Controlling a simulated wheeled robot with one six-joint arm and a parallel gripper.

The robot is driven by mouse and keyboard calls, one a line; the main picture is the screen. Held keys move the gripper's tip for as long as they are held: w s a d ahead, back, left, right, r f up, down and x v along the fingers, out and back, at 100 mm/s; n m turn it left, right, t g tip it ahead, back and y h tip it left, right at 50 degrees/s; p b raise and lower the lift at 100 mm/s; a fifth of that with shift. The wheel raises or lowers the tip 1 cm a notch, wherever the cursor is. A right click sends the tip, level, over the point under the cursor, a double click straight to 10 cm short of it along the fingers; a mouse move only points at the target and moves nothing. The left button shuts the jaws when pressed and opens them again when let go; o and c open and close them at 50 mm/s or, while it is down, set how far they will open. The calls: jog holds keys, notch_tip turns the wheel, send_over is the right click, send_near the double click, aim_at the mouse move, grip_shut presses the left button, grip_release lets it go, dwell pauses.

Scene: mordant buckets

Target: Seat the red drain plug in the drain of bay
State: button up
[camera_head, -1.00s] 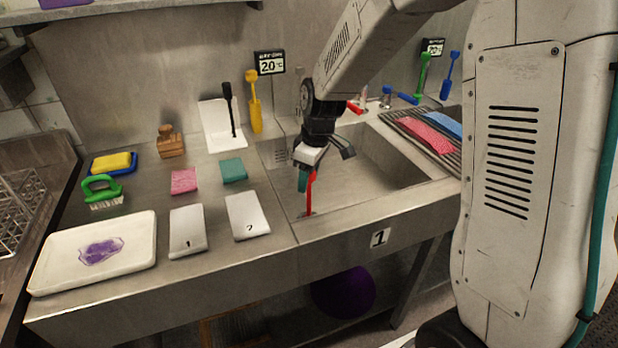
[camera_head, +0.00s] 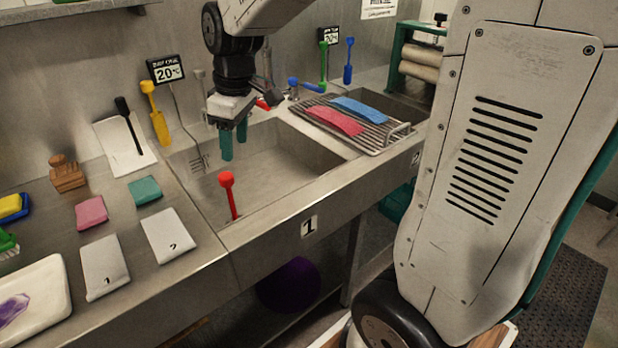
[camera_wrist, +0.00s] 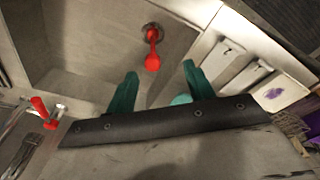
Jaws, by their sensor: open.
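The red drain plug (camera_head: 228,195) stands upright in the bay 1 basin (camera_head: 265,165), near its front wall, with its round knob on top. In the wrist view the plug (camera_wrist: 152,50) stands with its foot at a round metal drain ring (camera_wrist: 153,29); how deep it sits I cannot tell. My gripper (camera_head: 233,147) is open and empty, above the basin and apart from the plug. Its teal fingers also show in the wrist view (camera_wrist: 160,72), with the plug's knob beyond the gap between them.
A tap with a red handle (camera_head: 262,104) is behind my gripper. A rack (camera_head: 385,138) with red and blue cloths is right of the basin. White numbered blocks (camera_head: 168,235), a pink sponge (camera_head: 91,213) and a teal sponge (camera_head: 145,191) lie on the left counter.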

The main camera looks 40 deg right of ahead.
jog(key=s+d+r+m+h, duration=0.1)
jog(key=s+m, duration=0.6)
jog(key=s, duration=1.7)
jog(key=shift+d+r+m, duration=0.3)
jog(key=shift+d+r, duration=0.2)
jog(key=shift+r, duration=0.15)
jog(key=shift+s, duration=0.1)
